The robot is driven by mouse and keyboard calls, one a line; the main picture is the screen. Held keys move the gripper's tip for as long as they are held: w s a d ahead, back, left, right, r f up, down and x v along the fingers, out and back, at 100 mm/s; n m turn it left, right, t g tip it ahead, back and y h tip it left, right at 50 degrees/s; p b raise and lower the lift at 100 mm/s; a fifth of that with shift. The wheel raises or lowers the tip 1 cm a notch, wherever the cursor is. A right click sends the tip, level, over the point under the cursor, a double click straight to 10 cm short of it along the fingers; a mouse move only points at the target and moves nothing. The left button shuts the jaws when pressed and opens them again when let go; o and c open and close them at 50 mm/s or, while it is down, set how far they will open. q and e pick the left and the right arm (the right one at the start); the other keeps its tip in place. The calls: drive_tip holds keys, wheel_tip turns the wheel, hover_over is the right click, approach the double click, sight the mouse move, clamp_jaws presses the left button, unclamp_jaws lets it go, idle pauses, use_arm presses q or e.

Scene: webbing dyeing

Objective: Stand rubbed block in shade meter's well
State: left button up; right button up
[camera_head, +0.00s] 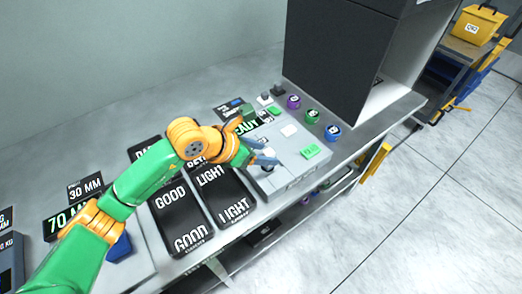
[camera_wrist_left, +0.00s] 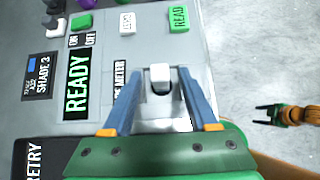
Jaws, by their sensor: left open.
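The shade meter (camera_head: 290,182) is a grey box on the bench, with a green READY display (camera_wrist_left: 76,83) and a green READ button (camera_head: 310,151). A small block (camera_wrist_left: 160,76), white on top with a dark lower part, stands upright at the meter's front part. My left gripper (camera_head: 272,156) is open over the meter, its blue fingers on either side of the block with gaps showing. Whether the block's foot is inside the well is hidden. My right gripper (camera_wrist_left: 267,114) shows small in the left wrist view, its dark fingers apart, over the floor.
Dark sorting trays marked GOOD (camera_head: 178,215) and LIGHT (camera_head: 222,190) lie left of the meter. Several coloured round pots (camera_head: 312,116) stand behind it beside a tall dark booth (camera_head: 335,60). A yellow bin (camera_head: 478,25) stands at the far right.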

use_arm(q)
drive_tip(key=shift+a+r, duration=0.1)
drive_tip(key=shift+r, duration=0.2)
drive_tip(key=b+v, duration=0.1)
drive_tip(key=v, duration=1)
drive_tip(key=shift+s+a+r+b, duration=0.15)
drive_tip(key=shift+s+a+b, duration=0.1)
drive_tip(key=shift+b, duration=0.1)
